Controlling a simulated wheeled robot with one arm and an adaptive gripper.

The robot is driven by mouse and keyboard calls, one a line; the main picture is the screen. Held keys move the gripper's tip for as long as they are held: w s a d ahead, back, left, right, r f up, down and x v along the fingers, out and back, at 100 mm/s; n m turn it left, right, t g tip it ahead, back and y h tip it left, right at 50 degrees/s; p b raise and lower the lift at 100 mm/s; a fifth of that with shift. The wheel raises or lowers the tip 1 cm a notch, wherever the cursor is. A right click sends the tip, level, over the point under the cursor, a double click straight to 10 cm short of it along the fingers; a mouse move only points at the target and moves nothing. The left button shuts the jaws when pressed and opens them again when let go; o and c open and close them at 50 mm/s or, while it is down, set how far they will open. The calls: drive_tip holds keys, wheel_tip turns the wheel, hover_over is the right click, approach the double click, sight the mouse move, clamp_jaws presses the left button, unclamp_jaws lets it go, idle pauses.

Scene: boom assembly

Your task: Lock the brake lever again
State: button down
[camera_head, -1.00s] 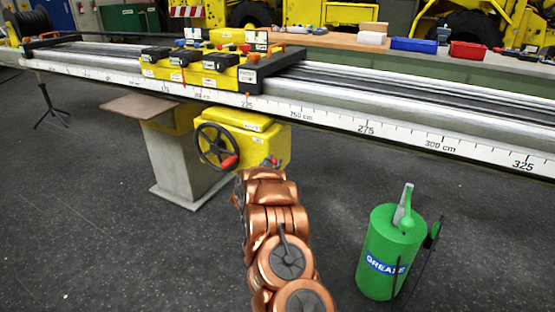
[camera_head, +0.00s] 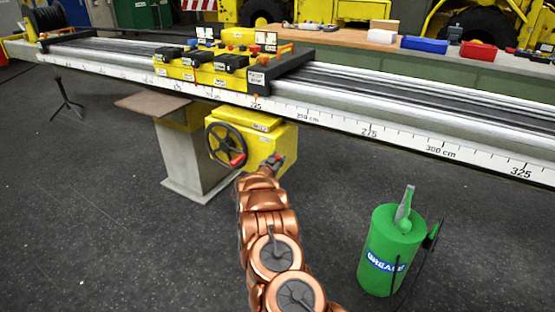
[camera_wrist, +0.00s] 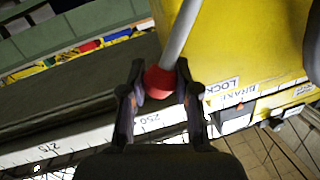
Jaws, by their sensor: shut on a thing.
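The brake lever (camera_wrist: 178,38) shows in the wrist view as a grey rod with a red knob (camera_wrist: 159,82) at its end. My gripper (camera_wrist: 160,75) has one finger on each side of the knob and is shut on it. The rod runs up and away from the knob in front of the yellow box (camera_wrist: 235,40). Labels reading LOCK (camera_wrist: 222,88) and, partly legible, BRAKE (camera_wrist: 264,87) are right of the fingers. In the head view my gripper (camera_head: 275,160) is at the right side of the yellow box (camera_head: 262,140), small and partly hidden by my arm.
A black handwheel (camera_head: 226,145) with a red grip is on the box's front. The long rail (camera_head: 345,118) with a centimetre scale runs above it. A green grease can (camera_head: 388,245) stands on the floor at the right. The floor between is clear.

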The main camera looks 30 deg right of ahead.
drive_tip(key=shift+a, duration=0.15)
drive_tip(key=c, duration=0.8)
unclamp_jaws()
drive_tip(key=shift+s, duration=0.1)
drive_tip(key=shift+v, duration=5.9)
drive_tip(key=shift+r, duration=0.1)
